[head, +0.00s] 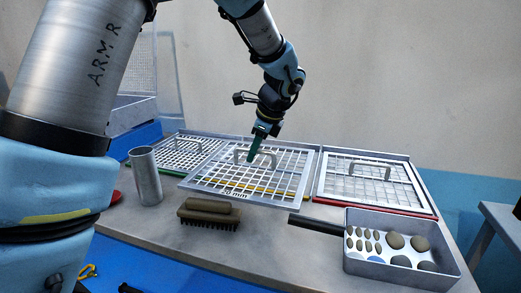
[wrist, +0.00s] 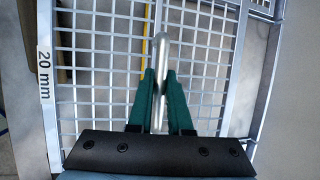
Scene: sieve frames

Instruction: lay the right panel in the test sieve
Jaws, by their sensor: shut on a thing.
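My gripper (head: 254,158) is shut on the handle (wrist: 160,62) of a square metal mesh panel (head: 240,190) in the middle of the table. The panel's front rim has a "20 mm" label (wrist: 45,75). A yellow strip (wrist: 145,45) shows through the mesh, below the panel. The panel appears to be just above the table; the exact gap is unclear. A finer mesh panel (head: 183,152) with a handle lies at the left in a green-edged frame. A coarser panel (head: 372,180) with a handle lies at the right in a red-edged frame. I cannot tell which frame is the test sieve.
A grey pan (head: 453,272) with stones and a dark handle (head: 315,224) stands at the front right. A brush (head: 208,214) lies in front of the held panel. A metal cylinder (head: 146,176) stands at the left.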

